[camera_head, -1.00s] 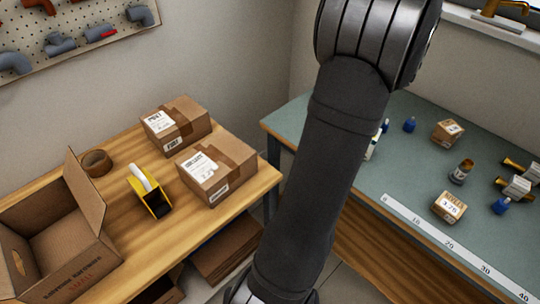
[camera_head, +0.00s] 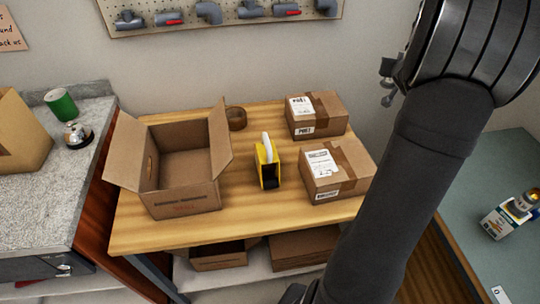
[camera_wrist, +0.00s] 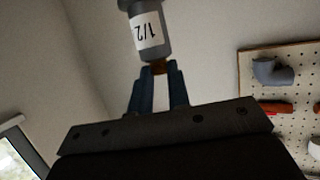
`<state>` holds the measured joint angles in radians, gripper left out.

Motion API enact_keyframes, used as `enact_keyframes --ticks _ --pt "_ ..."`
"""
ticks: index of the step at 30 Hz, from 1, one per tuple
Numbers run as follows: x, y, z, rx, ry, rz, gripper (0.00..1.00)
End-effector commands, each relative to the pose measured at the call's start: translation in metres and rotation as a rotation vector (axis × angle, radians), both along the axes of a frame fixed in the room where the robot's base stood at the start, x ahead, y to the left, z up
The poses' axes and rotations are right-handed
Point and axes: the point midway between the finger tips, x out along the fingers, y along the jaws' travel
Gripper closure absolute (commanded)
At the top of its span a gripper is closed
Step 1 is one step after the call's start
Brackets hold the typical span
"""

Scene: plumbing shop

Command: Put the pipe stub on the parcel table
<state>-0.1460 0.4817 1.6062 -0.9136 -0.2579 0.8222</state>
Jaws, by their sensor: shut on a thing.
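The pipe stub (camera_wrist: 151,30) shows in the wrist view as a grey cylinder with a white "1/2" label and a copper-brown lower end. My gripper (camera_wrist: 158,72) is shut on that brown end with its blue fingers. The stub's far end is cut off by the top of the picture. The parcel table (camera_head: 262,208) is the wooden table in the middle of the head view. My arm crosses the right of that view, and my gripper cannot be made out there. In the wrist view the stub is against the wall, clear of any surface.
On the parcel table stand an open carton (camera_head: 185,190), a yellow tape dispenser (camera_head: 268,168), a tape roll (camera_head: 236,118) and two closed parcels (camera_head: 338,170) (camera_head: 316,114). Bare wood lies along its front. A pegboard (camera_head: 225,12) hangs behind; a green bench (camera_head: 480,190) stands right.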

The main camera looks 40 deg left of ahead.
Motion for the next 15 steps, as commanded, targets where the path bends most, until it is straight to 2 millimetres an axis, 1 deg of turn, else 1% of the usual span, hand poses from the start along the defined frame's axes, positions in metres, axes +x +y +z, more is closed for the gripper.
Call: enact_keyframes --ticks 1,2,3,5,6,8,9,11,12,15 --pt "-0.008 0.030 0.001 0.001 -0.003 0.049 1.00" --pt "-0.013 0.045 0.001 0.001 -0.002 0.073 1.00" --pt "-0.020 0.064 0.000 0.001 -0.002 0.108 1.00" --pt "-0.031 0.094 0.000 0.000 -0.001 0.159 1.00" --pt "-0.040 0.113 -0.001 0.000 -0.001 0.193 1.00" --pt "-0.053 0.141 -0.001 0.002 -0.002 0.245 1.00" --pt "-0.063 0.160 -0.001 0.001 -0.002 0.279 1.00" --pt "-0.079 0.187 -0.002 0.001 -0.002 0.329 1.00" --pt "-0.089 0.203 -0.002 0.000 -0.002 0.361 1.00" --pt "-0.115 0.240 -0.003 0.001 -0.002 0.434 1.00"
